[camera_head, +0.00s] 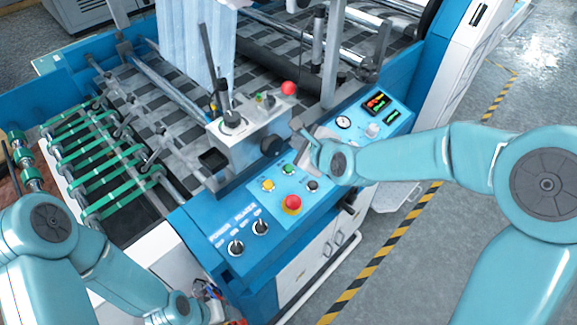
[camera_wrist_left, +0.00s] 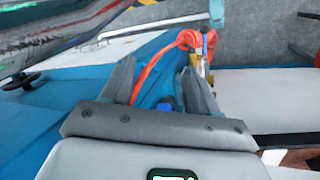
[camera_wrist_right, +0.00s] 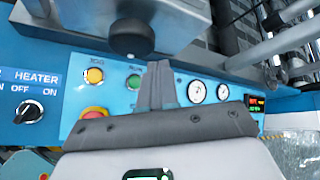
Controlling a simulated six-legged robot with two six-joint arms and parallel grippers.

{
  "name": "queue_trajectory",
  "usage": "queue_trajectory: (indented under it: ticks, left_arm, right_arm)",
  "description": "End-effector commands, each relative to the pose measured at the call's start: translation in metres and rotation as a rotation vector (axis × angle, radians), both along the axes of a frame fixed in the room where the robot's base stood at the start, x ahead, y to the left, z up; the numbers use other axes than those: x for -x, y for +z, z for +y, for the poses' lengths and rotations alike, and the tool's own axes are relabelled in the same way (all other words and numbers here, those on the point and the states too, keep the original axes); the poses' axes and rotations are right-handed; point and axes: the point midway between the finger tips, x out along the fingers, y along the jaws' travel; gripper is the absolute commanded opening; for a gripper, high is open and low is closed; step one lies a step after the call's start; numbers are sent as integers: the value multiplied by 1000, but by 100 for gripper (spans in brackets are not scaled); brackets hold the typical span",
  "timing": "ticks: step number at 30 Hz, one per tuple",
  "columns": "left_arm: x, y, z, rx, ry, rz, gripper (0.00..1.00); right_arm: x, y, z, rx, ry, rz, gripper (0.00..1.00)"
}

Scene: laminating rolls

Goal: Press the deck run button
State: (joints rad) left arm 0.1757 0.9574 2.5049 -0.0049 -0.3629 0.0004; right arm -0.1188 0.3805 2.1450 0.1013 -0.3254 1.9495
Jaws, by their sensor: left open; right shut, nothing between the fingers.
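In the right wrist view the green button (camera_wrist_right: 134,82) shows just left of the fingers, under a small label. My right gripper (camera_head: 302,132) is shut and empty, above the panel and just behind the green button in the head view; it also shows in the right wrist view (camera_wrist_right: 160,68). I see no contact with the button. My left gripper (camera_wrist_left: 156,72) is open and empty, low by the machine's side.
A black round knob (camera_wrist_right: 132,38) on a grey housing (camera_head: 240,130) overhangs beside the right fingers. Gauges (camera_wrist_right: 197,91) lie to the right. An orange cable (camera_wrist_left: 150,68) passes by the left fingers.

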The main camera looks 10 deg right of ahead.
Motion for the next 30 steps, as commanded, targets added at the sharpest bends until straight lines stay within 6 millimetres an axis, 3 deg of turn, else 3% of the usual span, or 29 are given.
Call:
queue_trajectory:
  ticks: [13, 15, 21, 30]
  left_arm:
    - [0, -29, 0, 0, 0, 0, 60]
    - [0, -41, 0, 0, 0, 0, 60]
    - [0, -55, 0, 0, 0, 0, 60]
    - [0, -57, 0, 0, 0, 0, 60]
  right_arm:
    - [-13, -61, 8, 0, 1, 2, 0]
    - [-15, -71, 9, -1, 1, -1, 0]
    - [-18, -83, 11, 0, 0, 0, 0]
    - [-19, -84, 11, 0, 0, 0, 0]
